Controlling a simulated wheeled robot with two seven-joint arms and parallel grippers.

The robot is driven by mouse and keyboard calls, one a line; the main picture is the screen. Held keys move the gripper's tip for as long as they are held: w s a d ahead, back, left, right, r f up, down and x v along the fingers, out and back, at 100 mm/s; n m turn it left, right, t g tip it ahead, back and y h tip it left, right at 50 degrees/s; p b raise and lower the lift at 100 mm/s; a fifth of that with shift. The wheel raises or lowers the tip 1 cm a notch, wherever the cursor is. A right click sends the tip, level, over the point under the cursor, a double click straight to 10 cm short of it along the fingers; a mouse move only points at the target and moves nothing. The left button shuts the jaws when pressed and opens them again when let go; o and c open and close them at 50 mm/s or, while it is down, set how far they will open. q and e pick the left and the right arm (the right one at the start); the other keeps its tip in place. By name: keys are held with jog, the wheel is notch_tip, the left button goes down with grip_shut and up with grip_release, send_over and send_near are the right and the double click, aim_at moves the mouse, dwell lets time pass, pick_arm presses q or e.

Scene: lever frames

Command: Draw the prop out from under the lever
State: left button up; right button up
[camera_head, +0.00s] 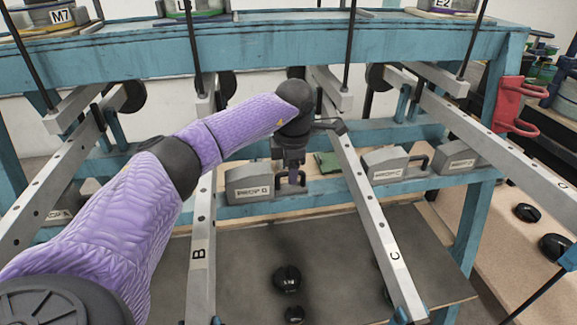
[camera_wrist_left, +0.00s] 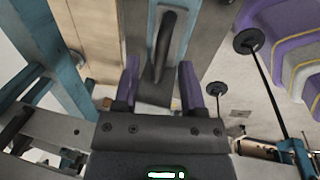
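My left gripper (camera_head: 294,178) points down at the right end of a grey block labelled like "PROP G" (camera_head: 249,181), on the blue rail between levers B (camera_head: 201,240) and C (camera_head: 372,205). In the left wrist view its two purple fingers (camera_wrist_left: 159,78) stand apart. The block's black handle (camera_wrist_left: 165,45) lies between them, with a gap on each side. Another prop block (camera_head: 386,164) with a black handle sits right of lever C, and a further one (camera_head: 455,158) stands farther right. My right gripper is not in view.
The blue frame's top beam (camera_head: 280,50) runs above, with thin black rods hanging past it. Black round weights (camera_head: 287,279) show below, between levers B and C. A red bracket (camera_head: 512,105) is on the right post. A grey mat (camera_head: 340,245) lies below.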

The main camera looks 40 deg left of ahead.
pick_arm(q)
jog(key=shift+s, duration=0.1)
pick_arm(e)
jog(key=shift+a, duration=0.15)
pick_arm(q)
jog(key=shift+r, duration=0.2)
notch_tip(320, 180, up, 9)
jog(key=s+d+p, duration=0.1)
jog(key=p, duration=0.2)
jog(key=shift+d+r+p, duration=0.15)
jog(key=shift+d+p, duration=0.05)
jog(key=shift+p, duration=0.2)
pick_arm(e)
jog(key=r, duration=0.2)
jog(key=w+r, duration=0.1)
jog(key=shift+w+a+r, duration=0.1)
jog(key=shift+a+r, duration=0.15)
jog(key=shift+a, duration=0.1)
pick_arm(q)
jog(key=shift+s, duration=0.1)
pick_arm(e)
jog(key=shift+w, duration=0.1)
